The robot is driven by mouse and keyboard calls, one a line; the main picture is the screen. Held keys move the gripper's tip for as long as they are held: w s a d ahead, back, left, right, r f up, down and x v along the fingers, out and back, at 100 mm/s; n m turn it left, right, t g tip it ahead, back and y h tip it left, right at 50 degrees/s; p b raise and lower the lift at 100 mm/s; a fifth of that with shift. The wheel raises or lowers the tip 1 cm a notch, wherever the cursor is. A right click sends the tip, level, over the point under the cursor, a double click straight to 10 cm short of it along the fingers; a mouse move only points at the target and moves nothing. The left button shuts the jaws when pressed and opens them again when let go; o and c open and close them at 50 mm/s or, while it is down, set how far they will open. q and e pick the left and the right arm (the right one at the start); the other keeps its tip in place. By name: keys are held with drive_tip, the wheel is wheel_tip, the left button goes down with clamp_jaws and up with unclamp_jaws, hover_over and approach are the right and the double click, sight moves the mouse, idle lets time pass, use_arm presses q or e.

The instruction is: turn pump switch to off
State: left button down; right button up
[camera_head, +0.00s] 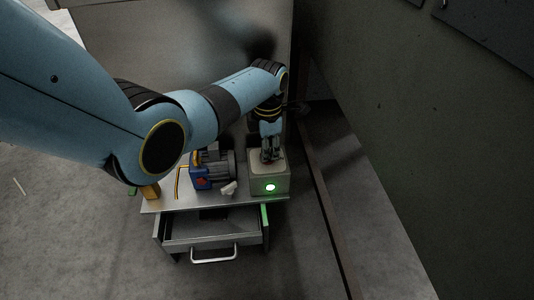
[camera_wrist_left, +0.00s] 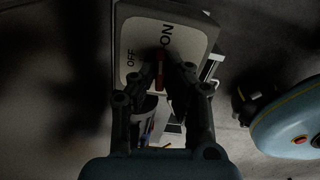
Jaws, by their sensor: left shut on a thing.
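The pump switch box (camera_head: 270,180) is a beige-grey box at the right end of a small metal cart, with a green light glowing on its front. In the left wrist view its pale plate (camera_wrist_left: 190,38) carries the words OFF and ON. A red switch lever (camera_wrist_left: 160,66) stands out from the plate, close to the ON lettering. My left gripper (camera_head: 270,158) reaches down onto the box top from above. In the left wrist view its dark fingers are shut around the red lever, hiding part of it. My right gripper is not in view.
A blue and grey pump motor (camera_head: 202,182) with a red mark stands left of the box. The cart's drawer (camera_head: 205,240) is open at the front. A dark wall (camera_head: 400,130) rises to the right. Bare concrete floor (camera_head: 70,240) lies to the left.

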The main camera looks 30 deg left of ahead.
use_arm(q)
drive_tip(key=shift+r+n+p, duration=0.1)
drive_tip(key=shift+n+p, duration=0.2)
drive_tip(key=shift+n, duration=0.7)
drive_tip(key=shift+n+p, duration=0.45)
drive_tip(key=shift+n, duration=0.55)
